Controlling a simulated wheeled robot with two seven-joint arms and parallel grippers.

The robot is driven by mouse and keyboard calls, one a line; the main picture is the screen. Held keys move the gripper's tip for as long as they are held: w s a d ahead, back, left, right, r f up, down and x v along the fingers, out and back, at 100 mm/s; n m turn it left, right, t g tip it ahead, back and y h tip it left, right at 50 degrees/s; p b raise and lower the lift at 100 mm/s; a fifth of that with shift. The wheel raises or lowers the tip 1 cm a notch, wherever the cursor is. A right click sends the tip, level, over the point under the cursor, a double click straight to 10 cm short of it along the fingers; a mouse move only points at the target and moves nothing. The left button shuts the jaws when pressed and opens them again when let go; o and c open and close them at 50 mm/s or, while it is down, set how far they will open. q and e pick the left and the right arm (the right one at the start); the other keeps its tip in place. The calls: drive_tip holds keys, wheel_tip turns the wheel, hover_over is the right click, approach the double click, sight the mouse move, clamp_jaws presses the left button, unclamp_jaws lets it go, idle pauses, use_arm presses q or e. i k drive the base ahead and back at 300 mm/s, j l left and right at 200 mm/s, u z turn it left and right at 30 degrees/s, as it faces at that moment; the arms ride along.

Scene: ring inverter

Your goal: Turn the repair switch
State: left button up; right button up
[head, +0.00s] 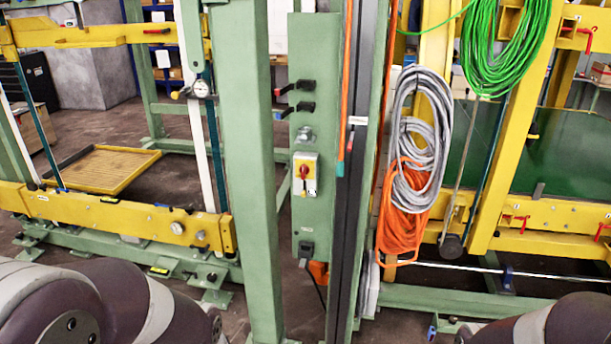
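The repair switch (304,171) is a small red rotary knob on a yellow plate. It sits on a grey switch box (304,188) fixed to a narrow green upright panel (309,219) near the middle of the head view. The switch faces me and nothing covers it; the knob's exact angle is too small to tell. Parts of my arms show at the bottom left and bottom right corners, well below and apart from the switch. Neither of my grippers is in view.
A thick green post (245,170) stands just left of the panel. Grey cable coils (421,130), orange cable (402,225) and green cable (500,45) hang to the right. Yellow frames stand at both sides. Black connectors (303,85) stick out above the switch.

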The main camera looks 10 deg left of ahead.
sight(304, 169)
drive_tip(key=i+z, duration=0.1)
drive_tip(key=i, duration=0.85)
drive_tip(key=l, duration=0.05)
